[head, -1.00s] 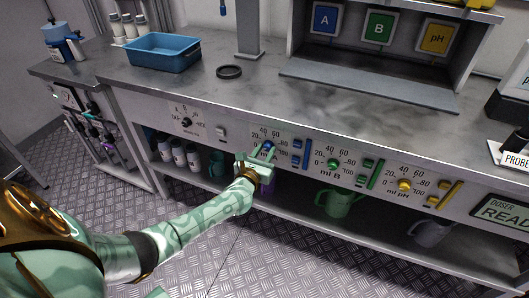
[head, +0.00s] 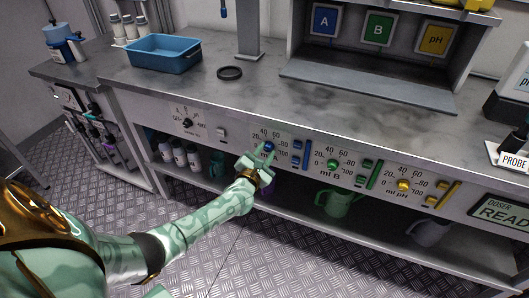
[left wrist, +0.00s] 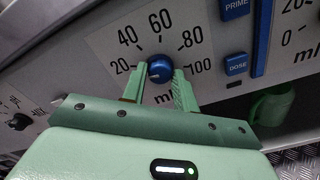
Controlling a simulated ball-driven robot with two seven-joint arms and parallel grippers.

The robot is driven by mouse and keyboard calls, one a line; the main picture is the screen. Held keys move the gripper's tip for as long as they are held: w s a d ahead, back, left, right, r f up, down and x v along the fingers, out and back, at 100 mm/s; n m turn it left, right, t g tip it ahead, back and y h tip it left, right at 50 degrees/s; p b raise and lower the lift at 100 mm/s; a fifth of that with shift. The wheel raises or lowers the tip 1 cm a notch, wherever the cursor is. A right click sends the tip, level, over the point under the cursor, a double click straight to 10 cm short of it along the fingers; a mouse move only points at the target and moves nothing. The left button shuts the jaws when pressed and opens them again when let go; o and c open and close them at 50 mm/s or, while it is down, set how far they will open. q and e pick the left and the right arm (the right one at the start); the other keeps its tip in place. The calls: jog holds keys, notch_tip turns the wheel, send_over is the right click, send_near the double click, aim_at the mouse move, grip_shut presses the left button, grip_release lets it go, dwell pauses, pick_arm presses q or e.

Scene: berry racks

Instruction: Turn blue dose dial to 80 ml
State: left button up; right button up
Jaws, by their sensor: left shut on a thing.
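The blue dose dial (left wrist: 160,70) is a round knob on the grey front panel, with a printed scale from 20 to 100 ml around it. A small pale mark shows at its top edge, roughly toward 60, but the exact setting is hard to read. In the head view the dial (head: 269,146) is partly hidden by my left gripper (head: 264,154). My left gripper (left wrist: 161,77) is shut on the dial, one pale green finger on each side of it. My right gripper is not in view.
Blue PRIME (left wrist: 236,9) and DOSE (left wrist: 237,64) buttons sit just right of the dial. Green (head: 333,166) and yellow (head: 404,185) dials are further right on the panel. A blue tray (head: 163,54) stands on the bench above. A shelf with a green jug (head: 338,203) is below.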

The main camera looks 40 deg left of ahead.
pick_arm(q)
jog(key=m+p, duration=0.1)
jog(key=m, duration=0.6)
jog(key=m+p, duration=0.1)
jog(key=m, duration=0.3)
jog(key=shift+d, duration=0.1)
jog(key=m, duration=0.4)
jog(key=m+p, duration=0.1)
jog(key=m, duration=1.2)
jog(key=shift+f+m, duration=0.15)
jog(key=shift+m, duration=0.25)
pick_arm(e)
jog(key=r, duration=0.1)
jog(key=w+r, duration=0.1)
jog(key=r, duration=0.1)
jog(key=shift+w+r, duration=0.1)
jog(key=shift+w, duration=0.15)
pick_arm(q)
jog(key=o, duration=1)
jog(key=shift+c, duration=0.2)
